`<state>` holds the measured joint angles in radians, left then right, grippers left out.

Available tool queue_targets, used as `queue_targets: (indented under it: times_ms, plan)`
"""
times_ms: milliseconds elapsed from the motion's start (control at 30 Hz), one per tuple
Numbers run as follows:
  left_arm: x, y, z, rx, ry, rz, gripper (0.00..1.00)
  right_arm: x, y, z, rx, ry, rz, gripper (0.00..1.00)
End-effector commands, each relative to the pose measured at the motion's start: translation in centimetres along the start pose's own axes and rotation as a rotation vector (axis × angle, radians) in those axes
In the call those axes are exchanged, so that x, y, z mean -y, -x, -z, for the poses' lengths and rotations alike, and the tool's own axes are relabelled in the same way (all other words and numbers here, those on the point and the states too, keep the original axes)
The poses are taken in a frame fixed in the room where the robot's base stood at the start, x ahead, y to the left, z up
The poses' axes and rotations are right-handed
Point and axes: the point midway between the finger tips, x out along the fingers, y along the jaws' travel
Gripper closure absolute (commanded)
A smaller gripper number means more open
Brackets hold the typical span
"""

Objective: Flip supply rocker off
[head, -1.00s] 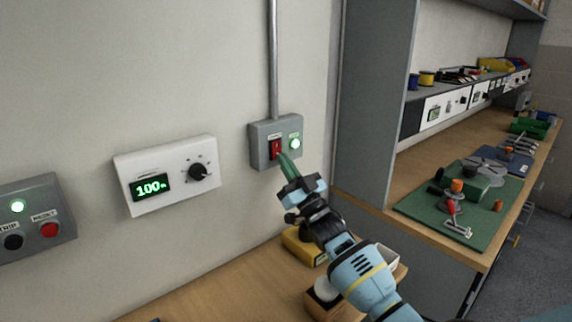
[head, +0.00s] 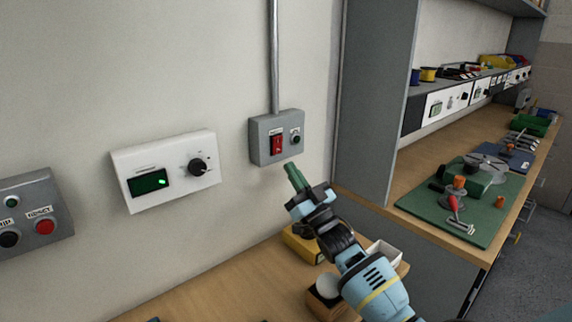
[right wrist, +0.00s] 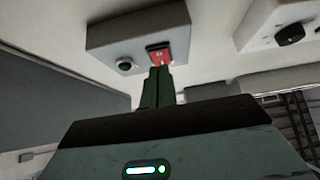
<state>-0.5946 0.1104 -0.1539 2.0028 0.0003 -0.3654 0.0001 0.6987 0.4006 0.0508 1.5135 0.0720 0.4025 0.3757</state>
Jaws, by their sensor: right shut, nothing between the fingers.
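The supply rocker (head: 277,144) is a red switch on the grey wall box (head: 262,146) under a vertical conduit. The round lamp (head: 295,140) beside it is dark. My right gripper (head: 292,170) is shut and empty, with its green fingertips just below and in front of the box, apart from the rocker. In the right wrist view the shut fingers (right wrist: 158,80) point at the red rocker (right wrist: 159,55), and the box (right wrist: 125,38) fills the top. My left gripper is out of view.
Below stand a yellow block (head: 300,243) and a white-lined bin (head: 384,254). A shelf panel (head: 372,100) rises at right.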

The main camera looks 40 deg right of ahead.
Motion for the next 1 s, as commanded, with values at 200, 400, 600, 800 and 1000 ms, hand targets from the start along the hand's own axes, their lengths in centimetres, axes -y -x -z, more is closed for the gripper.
queue_targets:
  times_ms: [200, 400, 600, 800, 1000]
  plan:
    - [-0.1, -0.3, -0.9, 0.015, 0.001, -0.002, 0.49, 0.0, 3.1, -0.1, -0.001, 0.001, 0.0, 1.0]
    - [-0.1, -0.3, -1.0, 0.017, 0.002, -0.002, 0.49, 0.0, 3.8, 0.2, -0.004, 0.001, 0.001, 1.0]
    - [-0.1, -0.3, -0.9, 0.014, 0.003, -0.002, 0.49, 0.0, 3.7, 0.2, -0.005, 0.001, 0.001, 1.0]
    - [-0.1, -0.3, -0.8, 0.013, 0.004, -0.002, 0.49, 0.0, 3.7, 0.2, -0.004, 0.0, 0.001, 1.0]
    - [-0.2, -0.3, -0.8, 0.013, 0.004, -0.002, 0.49, 0.0, 3.7, 0.2, -0.004, 0.0, 0.001, 1.0]
